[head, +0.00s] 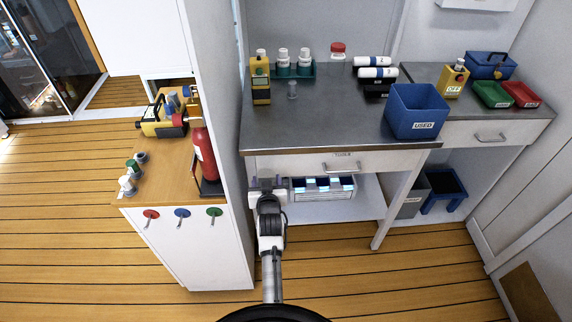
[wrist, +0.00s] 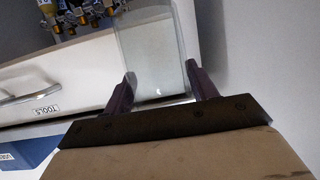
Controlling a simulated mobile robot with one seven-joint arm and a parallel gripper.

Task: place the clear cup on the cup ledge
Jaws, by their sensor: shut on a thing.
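My gripper (head: 267,183) is in front of the left end of the metal-topped bench, near drawer height. In the wrist view its two dark fingers (wrist: 160,92) are on either side of the clear cup (wrist: 158,60), shut on its lower part. The cup is see-through and looks roughly upright, with the white drawer front visible through it. I cannot make out the cup in the head view. I cannot identify the cup ledge in either view.
The bench top (head: 330,125) carries a blue USED bin (head: 416,110), a rack of white-capped bottles (head: 283,68) and a small translucent piece (head: 292,90). A grey wall edge (head: 222,150) stands close left of my gripper. Brass fittings (wrist: 75,15) show beyond the cup.

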